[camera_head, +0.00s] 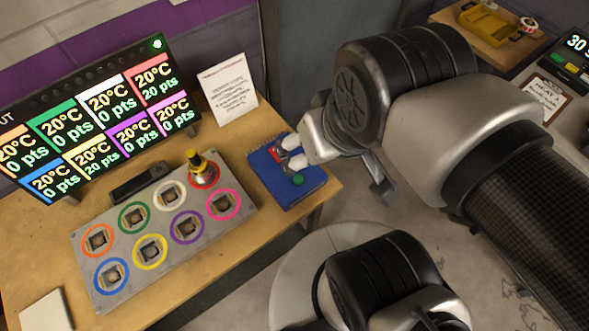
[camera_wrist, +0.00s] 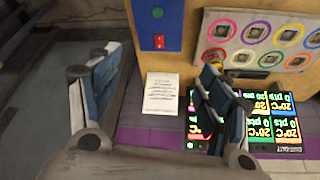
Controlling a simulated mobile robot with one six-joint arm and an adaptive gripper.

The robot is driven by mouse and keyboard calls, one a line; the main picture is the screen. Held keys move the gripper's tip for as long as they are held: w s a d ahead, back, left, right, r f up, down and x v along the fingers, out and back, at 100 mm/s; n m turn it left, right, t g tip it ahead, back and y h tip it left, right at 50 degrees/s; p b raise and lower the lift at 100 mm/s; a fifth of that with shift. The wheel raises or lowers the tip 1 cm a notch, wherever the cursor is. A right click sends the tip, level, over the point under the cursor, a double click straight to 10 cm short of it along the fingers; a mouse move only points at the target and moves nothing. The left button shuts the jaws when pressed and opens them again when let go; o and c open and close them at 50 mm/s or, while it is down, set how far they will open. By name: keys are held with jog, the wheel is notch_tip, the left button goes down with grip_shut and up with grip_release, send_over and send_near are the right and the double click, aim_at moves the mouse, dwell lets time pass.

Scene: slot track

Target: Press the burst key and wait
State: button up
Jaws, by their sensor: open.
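A blue box (camera_head: 262,178) sits at the right end of the wooden table, with a green round button (camera_head: 298,180) and a small red part (camera_head: 279,154) on top. I cannot tell from a label which one is the burst key. My gripper (camera_head: 295,152) is open and empty, its pale fingertips over the box and hiding part of its top. In the wrist view the fingers are spread wide, with the blue box (camera_wrist: 170,20), the red switch (camera_wrist: 159,41) and the green button (camera_wrist: 157,12) beyond and between them. Contact cannot be told.
A display (camera_head: 95,115) shows 20°C tiles with points. A printed sheet (camera_head: 228,88) leans behind. A yellow tray (camera_head: 490,22) is far right.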

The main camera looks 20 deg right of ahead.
jog(key=shift+c, duration=0.2)
dwell(0.3)
grip_shut()
dwell(0.8)
dwell(1.2)
